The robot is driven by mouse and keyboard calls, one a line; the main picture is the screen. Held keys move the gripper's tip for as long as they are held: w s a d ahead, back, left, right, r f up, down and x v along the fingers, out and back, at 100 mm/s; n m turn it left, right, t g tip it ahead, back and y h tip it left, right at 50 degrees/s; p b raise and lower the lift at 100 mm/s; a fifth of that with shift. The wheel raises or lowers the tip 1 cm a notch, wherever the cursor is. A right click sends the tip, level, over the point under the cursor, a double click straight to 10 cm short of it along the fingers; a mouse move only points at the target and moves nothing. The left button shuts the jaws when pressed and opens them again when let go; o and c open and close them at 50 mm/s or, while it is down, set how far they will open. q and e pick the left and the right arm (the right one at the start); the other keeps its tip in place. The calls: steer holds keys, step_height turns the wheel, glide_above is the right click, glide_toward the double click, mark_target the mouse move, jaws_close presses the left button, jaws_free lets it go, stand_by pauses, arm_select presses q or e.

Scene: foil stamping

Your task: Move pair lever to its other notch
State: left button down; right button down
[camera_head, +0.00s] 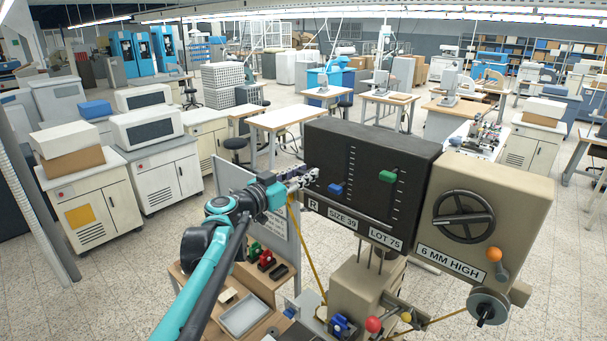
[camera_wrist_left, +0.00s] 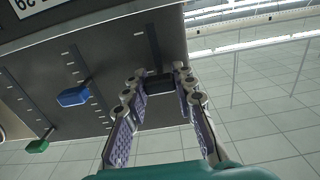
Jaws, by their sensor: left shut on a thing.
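My left gripper (camera_head: 311,176) reaches the panel's left part, above that sign. In the left wrist view my left gripper (camera_wrist_left: 160,95) is shut on a small dark lever knob (camera_wrist_left: 160,82), which sits between its two fingertips. This knob is at a short slot (camera_wrist_left: 153,42) in the panel face and appears to be the pair lever. In the head view the gripper hides the knob. My right gripper is in neither view.
A blue slider knob (camera_head: 335,189) and a green one (camera_head: 387,176) stand out on the same panel, right of the gripper. A beige box (camera_head: 520,200) with a black handwheel (camera_head: 462,216) adjoins it. A grey tray (camera_head: 245,315) lies below.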

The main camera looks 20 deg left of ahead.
mark_target(314, 185)
arm_select(q)
step_height(314, 185, down, 5)
steer(key=b, duration=0.3)
steer(key=shift+f+b, duration=0.2)
steer(key=shift+b, duration=0.2)
steer(key=shift+d, duration=0.1)
steer(key=c, duration=1.2)
jaws_free()
steer(key=shift+r, duration=0.1)
steer(key=v, duration=1.2)
